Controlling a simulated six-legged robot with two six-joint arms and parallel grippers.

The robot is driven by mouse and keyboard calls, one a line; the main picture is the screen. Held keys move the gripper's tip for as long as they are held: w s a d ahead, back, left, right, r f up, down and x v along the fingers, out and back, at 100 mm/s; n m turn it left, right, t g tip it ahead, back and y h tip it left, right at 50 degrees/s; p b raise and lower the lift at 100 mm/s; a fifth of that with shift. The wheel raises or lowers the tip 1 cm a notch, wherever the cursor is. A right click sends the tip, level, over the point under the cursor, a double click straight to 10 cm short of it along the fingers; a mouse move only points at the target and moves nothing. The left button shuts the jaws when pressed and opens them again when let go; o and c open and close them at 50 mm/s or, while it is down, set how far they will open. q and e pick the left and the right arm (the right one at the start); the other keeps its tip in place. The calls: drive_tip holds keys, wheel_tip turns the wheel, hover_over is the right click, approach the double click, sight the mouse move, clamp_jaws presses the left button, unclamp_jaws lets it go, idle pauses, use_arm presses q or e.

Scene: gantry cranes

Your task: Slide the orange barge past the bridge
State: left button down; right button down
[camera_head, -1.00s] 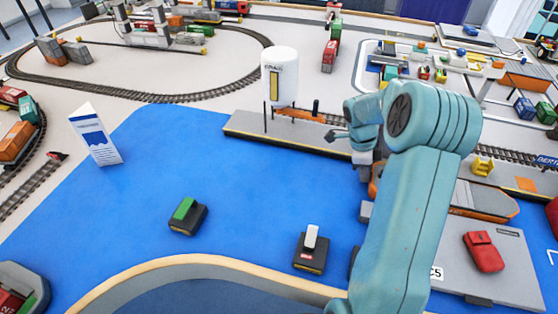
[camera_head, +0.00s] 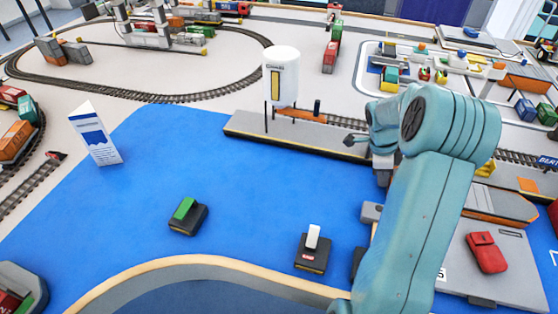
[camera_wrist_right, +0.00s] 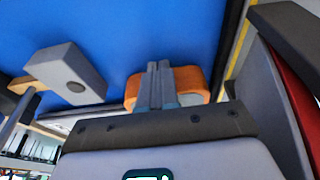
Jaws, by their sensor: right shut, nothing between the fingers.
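The orange barge (camera_head: 500,204), with a grey deck and orange side, lies right of the blue water surface. My right arm hides part of it. In the right wrist view a rounded orange end (camera_wrist_right: 190,82) shows behind my fingers. My left gripper is not in view.
A white tower (camera_head: 281,75) stands on the platform. Two small dark floats, one green-topped (camera_head: 187,215) and one white-topped (camera_head: 312,250), sit on the blue surface. A grey slab with a red car (camera_head: 485,252) lies right of my arm. The blue area left is mostly clear.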

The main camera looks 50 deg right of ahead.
drive_tip(key=shift+s+d+r, duration=0.1)
drive_tip(key=shift+s+d, duration=0.2)
drive_tip(key=shift+s, duration=0.45)
drive_tip(key=shift+s+d, duration=0.35)
drive_tip(key=shift+s, duration=0.35)
drive_tip(key=shift+s+d+r, duration=0.1)
drive_tip(key=shift+s+d, duration=0.2)
drive_tip(key=shift+s, duration=0.45)
drive_tip(key=shift+w, duration=0.2)
